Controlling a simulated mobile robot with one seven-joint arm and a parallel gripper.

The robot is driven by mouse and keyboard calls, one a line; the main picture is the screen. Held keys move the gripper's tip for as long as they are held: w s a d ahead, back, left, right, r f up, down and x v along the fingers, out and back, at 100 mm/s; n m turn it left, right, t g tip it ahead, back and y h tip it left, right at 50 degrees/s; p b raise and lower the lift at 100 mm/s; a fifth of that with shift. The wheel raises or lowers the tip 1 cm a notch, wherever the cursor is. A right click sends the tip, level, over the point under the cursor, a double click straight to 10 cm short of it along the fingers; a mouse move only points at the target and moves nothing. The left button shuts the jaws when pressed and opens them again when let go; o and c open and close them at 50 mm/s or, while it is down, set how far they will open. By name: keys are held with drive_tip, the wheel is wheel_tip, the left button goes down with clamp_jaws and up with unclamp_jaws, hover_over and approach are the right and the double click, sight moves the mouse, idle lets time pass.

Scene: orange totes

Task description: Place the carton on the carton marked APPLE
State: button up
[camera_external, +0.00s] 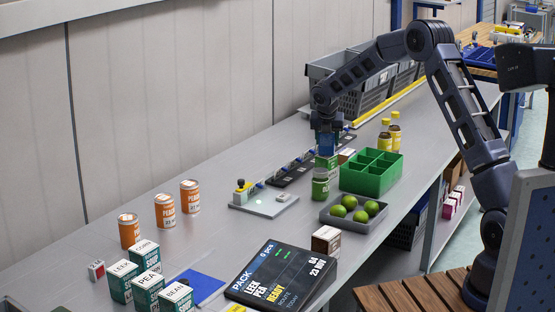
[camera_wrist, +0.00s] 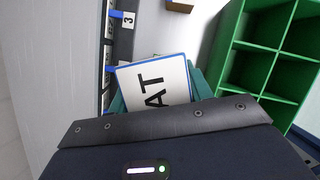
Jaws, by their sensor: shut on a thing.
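My gripper (camera_external: 326,150) points down over the middle of the bench, shut on a carton. In the wrist view the held carton (camera_wrist: 155,85) shows a white top with a blue edge and the letters "AT"; the start of the word is hidden by my gripper. No label APPLE is readable. A brown carton with a pale top (camera_external: 326,240) stands at the front edge; its marking is too small to read.
A green divided crate (camera_external: 392,176) stands right of my gripper, with a grey tray (camera_external: 357,223) of limes in front. A black numbered rail (camera_external: 290,172) runs behind. Orange cans (camera_external: 165,211), several teal cartons (camera_external: 146,290) and a dark display (camera_external: 280,275) stand nearer the camera.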

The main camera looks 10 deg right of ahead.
drive_tip(key=shift+f, duration=0.3)
drive_tip(key=o, duration=1.2)
drive_tip(key=shift+c, duration=0.2)
drive_tip(key=shift+r, duration=0.1)
drive_tip(key=v, duration=1.2)
drive_tip(key=s+d+r+m, duration=0.5)
drive_tip(key=s+d, duration=0.1)
drive_tip(key=s, duration=0.3)
drive_tip(key=s+d+r+m, duration=0.5)
drive_tip(key=s+r+m, duration=0.1)
drive_tip(key=s, duration=0.3)
drive_tip(key=s+d+r+m, duration=0.5)
drive_tip(key=s+d, duration=0.1)
drive_tip(key=s, duration=0.3)
drive_tip(key=s+d+f+m, duration=0.1)
drive_tip(key=s+d+m, duration=0.1)
drive_tip(key=s+m, duration=0.3)
drive_tip(key=s+d+f+m+y, duration=0.1)
drive_tip(key=s+m, duration=0.4)
drive_tip(key=s, duration=0.9)
drive_tip(key=s+d+f+m, duration=0.3)
drive_tip(key=s+d+m, duration=0.1)
drive_tip(key=s, duration=0.5)
drive_tip(key=shift+s+d+m+t+y, duration=0.15)
drive_tip(key=shift+s+m+t+y, duration=0.2)
drive_tip(key=shift+m, duration=0.45)
